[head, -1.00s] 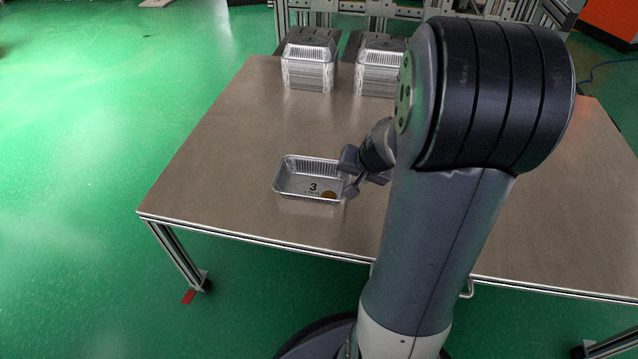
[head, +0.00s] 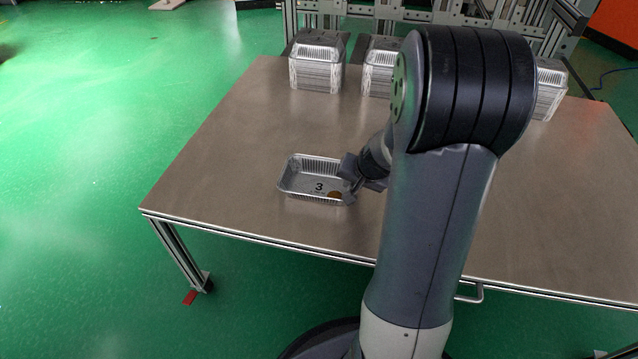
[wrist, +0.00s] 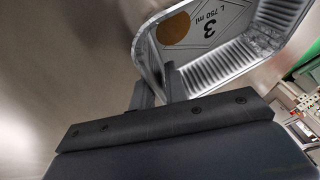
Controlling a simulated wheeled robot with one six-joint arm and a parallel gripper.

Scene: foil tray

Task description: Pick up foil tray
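The foil tray (head: 298,190) is a silver rectangular dish with ribbed walls, upright near the table's front left. Its floor carries a "3" and a brown-orange round spot. My gripper (head: 351,188) is at the tray's right end, partly hidden by my arm. In the wrist view, my gripper's two dark fingers (wrist: 157,84) stand close together at a corner of the foil tray (wrist: 232,60). The wall there runs down between them. A narrow gap shows between the fingers, but I cannot tell whether they press on the wall.
Stacks of foil trays stand along the table's back: one at the left (head: 316,74), one in the middle (head: 379,80), one at the right (head: 549,98), partly behind my arm. The metal table (head: 220,160) is clear around the single tray. A metal frame stands behind.

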